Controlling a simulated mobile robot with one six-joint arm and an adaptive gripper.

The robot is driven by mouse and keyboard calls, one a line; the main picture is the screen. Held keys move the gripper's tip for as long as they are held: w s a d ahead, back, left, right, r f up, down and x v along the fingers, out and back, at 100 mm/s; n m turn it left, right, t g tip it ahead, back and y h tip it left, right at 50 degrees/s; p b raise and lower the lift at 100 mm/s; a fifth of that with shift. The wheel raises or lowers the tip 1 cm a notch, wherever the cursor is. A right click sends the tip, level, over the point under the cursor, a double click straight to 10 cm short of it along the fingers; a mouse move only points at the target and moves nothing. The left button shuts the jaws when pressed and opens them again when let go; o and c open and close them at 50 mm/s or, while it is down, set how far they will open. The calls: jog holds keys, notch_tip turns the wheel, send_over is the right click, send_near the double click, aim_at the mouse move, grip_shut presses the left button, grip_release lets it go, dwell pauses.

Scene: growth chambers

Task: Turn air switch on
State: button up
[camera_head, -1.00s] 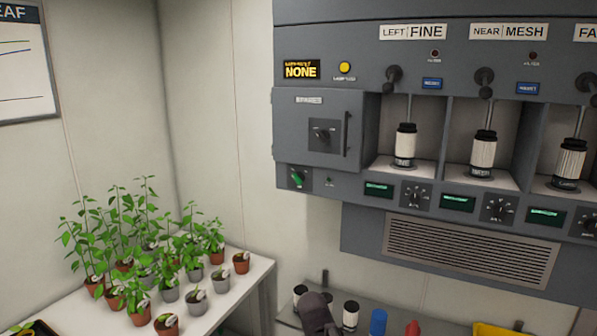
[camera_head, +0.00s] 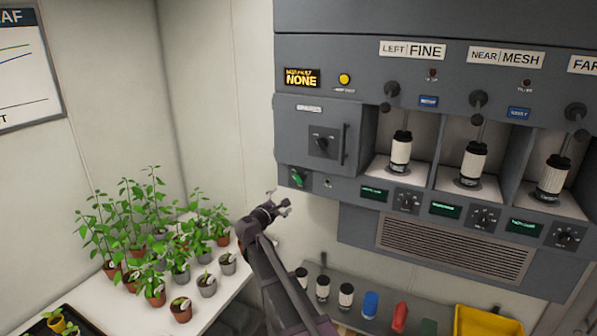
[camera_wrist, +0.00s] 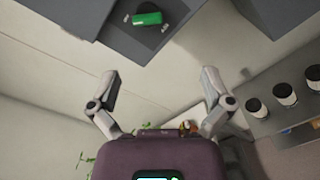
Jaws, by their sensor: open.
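The likely air switch is a green rotary knob (camera_head: 298,178) on the lower left corner of the grey wall cabinet (camera_head: 330,90). The same green knob (camera_wrist: 148,18) shows at the top of the wrist view.
Potted plants (camera_head: 155,285) stand on a white table at the left. Filter cartridges (camera_head: 401,150) sit in cabinet bays at the right. A shelf below holds several dark-capped jars (camera_head: 322,288), a blue item (camera_head: 370,303), a red item (camera_head: 400,317) and a yellow bin (camera_head: 485,322).

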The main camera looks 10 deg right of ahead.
aim_at(296, 180)
jog(key=shift+w+a+r+n+t, duration=0.25)
jog(key=shift+a+r+n+t, duration=0.05)
jog(key=shift+a+r, duration=0.2)
jog(key=shift+w+d, duration=0.1)
jog(key=shift+d, duration=0.05)
jog(key=x, duration=1.3)
jog(key=shift+w+d, duration=0.2)
jog(key=shift+w, duration=0.05)
jog(key=shift+c, duration=0.2)
jog(key=c, duration=1.1)
